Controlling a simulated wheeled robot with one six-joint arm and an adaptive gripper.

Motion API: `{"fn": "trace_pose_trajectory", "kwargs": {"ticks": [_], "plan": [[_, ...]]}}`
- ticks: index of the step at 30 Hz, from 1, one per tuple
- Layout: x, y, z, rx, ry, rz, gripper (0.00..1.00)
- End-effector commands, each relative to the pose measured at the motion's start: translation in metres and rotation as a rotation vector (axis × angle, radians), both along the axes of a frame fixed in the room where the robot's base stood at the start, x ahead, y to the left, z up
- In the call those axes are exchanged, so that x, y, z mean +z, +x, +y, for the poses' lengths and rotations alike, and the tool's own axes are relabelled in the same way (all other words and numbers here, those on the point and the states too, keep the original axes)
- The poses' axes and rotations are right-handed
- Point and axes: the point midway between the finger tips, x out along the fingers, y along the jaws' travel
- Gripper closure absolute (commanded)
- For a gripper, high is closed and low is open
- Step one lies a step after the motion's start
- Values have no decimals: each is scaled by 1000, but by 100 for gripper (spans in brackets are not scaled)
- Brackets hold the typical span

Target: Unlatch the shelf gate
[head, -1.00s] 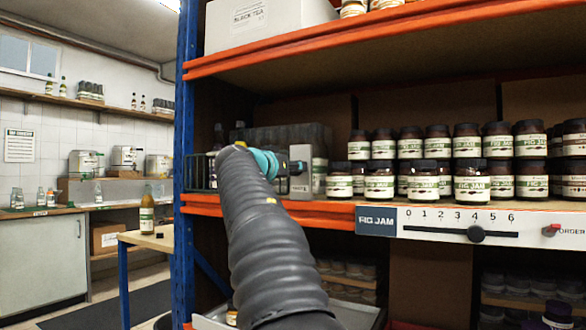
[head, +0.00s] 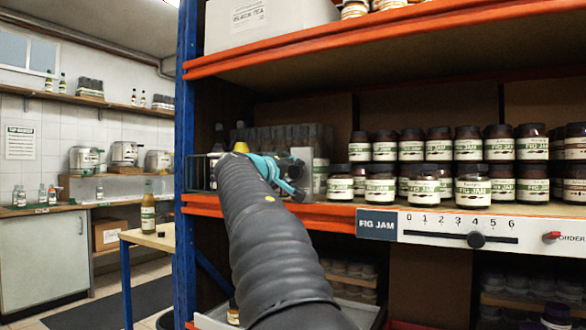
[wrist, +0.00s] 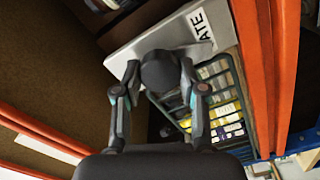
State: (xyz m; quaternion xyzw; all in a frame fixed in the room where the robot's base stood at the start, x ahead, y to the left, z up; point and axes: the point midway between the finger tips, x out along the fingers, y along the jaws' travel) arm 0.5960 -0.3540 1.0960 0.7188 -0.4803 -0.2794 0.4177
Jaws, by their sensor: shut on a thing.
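A dark round knob (wrist: 160,72) stands on a grey latch plate (wrist: 140,42) whose label partly reads "ATE". The shelf gate (wrist: 172,108) is a dark wire grid beside the plate, with boxes bearing yellow and white labels behind it. In the head view, part of the gate (head: 199,172) shows at the left end of the middle shelf. My gripper (wrist: 158,76) is shut on the knob, one finger on each side. In the head view, my gripper (head: 296,181) is at the shelf front, and the knob is hidden.
Rows of fig jam jars (head: 423,183) stand right of my gripper. The orange shelf edge (head: 330,216) runs below, with a slider scale (head: 458,228) and a red order knob (head: 552,236). A blue upright (head: 185,120) stands at the left.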

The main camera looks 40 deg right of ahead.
Motion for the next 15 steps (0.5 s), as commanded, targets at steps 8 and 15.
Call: {"fn": "trace_pose_trajectory", "kwargs": {"ticks": [8,15], "plan": [[0,1,1,3,-77,189,94],[-1,1,1,3,-118,288,94]]}}
